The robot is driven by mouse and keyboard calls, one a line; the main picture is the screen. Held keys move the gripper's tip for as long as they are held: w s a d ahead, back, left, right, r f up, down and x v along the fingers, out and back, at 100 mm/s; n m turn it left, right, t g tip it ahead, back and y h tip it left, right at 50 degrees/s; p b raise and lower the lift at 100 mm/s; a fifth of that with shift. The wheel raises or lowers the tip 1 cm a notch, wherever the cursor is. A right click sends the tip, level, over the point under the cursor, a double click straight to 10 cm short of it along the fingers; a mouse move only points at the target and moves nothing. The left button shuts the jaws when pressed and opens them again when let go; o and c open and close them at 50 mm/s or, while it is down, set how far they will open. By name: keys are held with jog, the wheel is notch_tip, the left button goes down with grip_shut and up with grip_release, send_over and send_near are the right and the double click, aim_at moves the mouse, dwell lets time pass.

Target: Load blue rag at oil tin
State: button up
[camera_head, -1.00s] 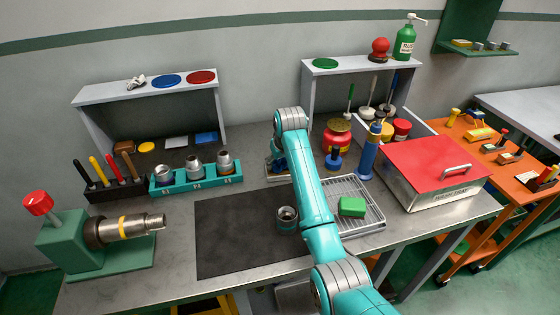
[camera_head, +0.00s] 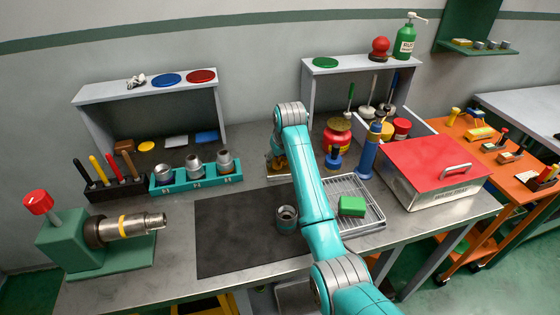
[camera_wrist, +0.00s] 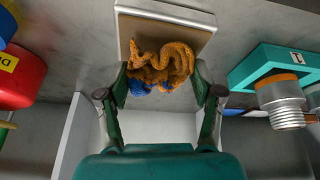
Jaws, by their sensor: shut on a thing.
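The crumpled blue rag (camera_wrist: 160,65) is between my gripper's fingertips in the wrist view. Most of it looks orange-brown, with blue patches along its near edge. My gripper (camera_wrist: 162,82) is shut on it. Directly below is a shallow, pale-rimmed tin with a brown inside, which I take as the oil tin (camera_wrist: 185,14); the rag overlaps it. Whether the rag touches its bottom cannot be told. In the head view the brownish rag (camera_head: 279,162) shows beside my arm over the tin (camera_head: 278,176), and my arm hides the fingertips.
A red can with a yellow lid (camera_head: 337,138) and a blue-handled tool (camera_head: 333,157) stand close on the right. A teal rack with metal fittings (camera_head: 197,180) stands left.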

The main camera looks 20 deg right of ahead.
aim_at(280, 158)
jog(key=shift+r, duration=2.85)
